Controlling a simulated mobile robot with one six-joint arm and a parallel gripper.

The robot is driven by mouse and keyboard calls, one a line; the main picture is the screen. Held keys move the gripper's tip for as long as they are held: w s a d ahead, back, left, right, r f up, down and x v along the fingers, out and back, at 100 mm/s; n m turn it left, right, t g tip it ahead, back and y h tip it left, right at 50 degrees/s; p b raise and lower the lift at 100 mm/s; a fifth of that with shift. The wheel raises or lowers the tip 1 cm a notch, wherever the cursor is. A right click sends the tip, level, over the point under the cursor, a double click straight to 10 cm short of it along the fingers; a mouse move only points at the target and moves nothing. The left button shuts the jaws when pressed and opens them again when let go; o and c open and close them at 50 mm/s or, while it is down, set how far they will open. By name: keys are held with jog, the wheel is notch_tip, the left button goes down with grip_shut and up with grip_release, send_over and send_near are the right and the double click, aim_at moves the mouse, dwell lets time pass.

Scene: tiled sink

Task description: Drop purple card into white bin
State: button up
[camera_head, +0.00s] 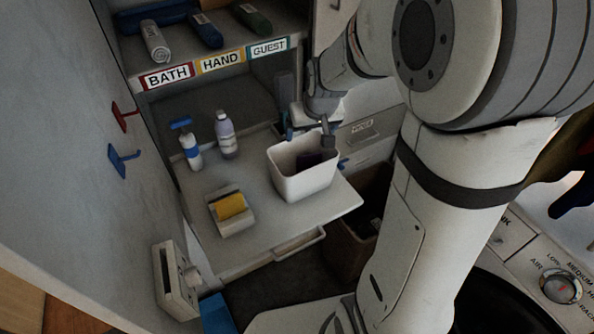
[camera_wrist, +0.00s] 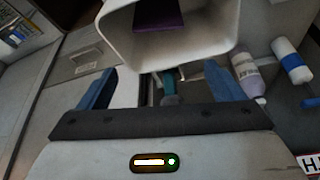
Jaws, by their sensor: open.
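A white bin (camera_head: 303,181) stands on the pulled-out shelf in the head view. The purple card (camera_head: 310,158) lies inside it, partly hidden by the bin's wall. The wrist view also shows the white bin (camera_wrist: 117,29) with the purple card (camera_wrist: 158,14) inside, near the top edge. My gripper (camera_head: 308,133) is just above the back rim of the bin. In the wrist view my gripper (camera_wrist: 168,88) has its two blue fingers wide apart, with nothing held between them.
A blue-and-white pump bottle (camera_head: 191,150) and a pale purple bottle (camera_head: 226,137) stand left of the bin. A holder with a yellow block (camera_head: 231,206) is at the front left. A shelf with rolled towels (camera_head: 155,42) is above. Hooks (camera_head: 122,158) stick out from the left wall.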

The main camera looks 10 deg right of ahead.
jog(key=v, duration=0.7)
jog(key=shift+r+b, duration=0.4)
jog(key=shift+b, duration=0.05)
jog(key=shift+s, duration=0.1)
jog(key=s+f+g, duration=0.1)
jog(key=s, duration=1.7)
jog(key=shift+a+f+m, duration=0.15)
jog(key=shift+a+m, duration=0.1)
jog(key=shift+m, duration=0.05)
jog(key=shift+w, duration=0.1)
